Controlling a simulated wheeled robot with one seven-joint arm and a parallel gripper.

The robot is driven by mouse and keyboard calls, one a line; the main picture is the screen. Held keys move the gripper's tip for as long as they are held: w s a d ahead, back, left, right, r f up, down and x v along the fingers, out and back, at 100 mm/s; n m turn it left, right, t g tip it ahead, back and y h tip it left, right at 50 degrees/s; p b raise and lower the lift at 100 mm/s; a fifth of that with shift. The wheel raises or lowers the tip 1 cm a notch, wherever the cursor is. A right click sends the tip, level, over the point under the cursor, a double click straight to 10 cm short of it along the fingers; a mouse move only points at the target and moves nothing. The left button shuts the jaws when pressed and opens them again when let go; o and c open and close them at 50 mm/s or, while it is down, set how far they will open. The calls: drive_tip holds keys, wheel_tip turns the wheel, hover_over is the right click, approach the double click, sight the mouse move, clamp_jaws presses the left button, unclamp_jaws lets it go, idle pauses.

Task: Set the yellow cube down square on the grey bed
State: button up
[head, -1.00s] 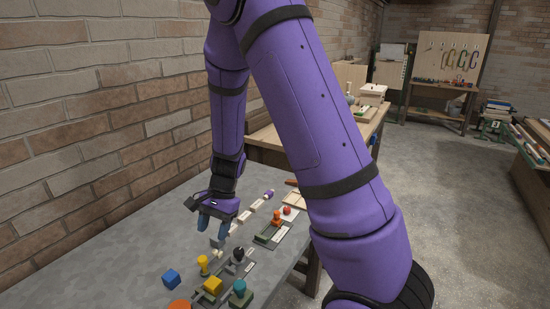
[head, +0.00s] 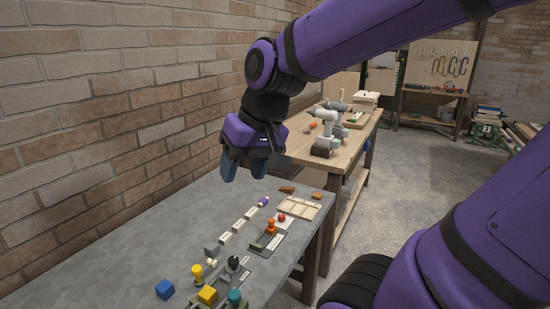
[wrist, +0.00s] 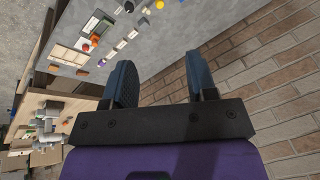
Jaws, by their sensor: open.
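The yellow cube (head: 207,294) is at the bottom of the head view, on the near part of the grey workbench (head: 115,260). A low grey piece (head: 195,302) shows around its base. I cannot tell whether this is the grey bed or how square the cube sits on it. My gripper (head: 243,171) is high above the bench, beyond the cube and apart from it. In the wrist view my gripper (wrist: 162,88) has its two blue fingers wide apart, with nothing between them.
A wooden tray (head: 300,207) lies farther back. Another bench (head: 340,145) holds power drills. The brick wall (head: 90,130) borders the left.

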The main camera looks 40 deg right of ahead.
drive_tip(key=s+d+r+n+t+h, duration=0.1)
drive_tip(key=s+r+n+h, duration=0.1)
drive_tip(key=s, duration=0.4)
drive_tip(key=shift+d+r+t, duration=0.35)
drive_tip(key=shift+r+t, duration=0.05)
drive_tip(key=shift+r, duration=0.3)
idle(1.4)
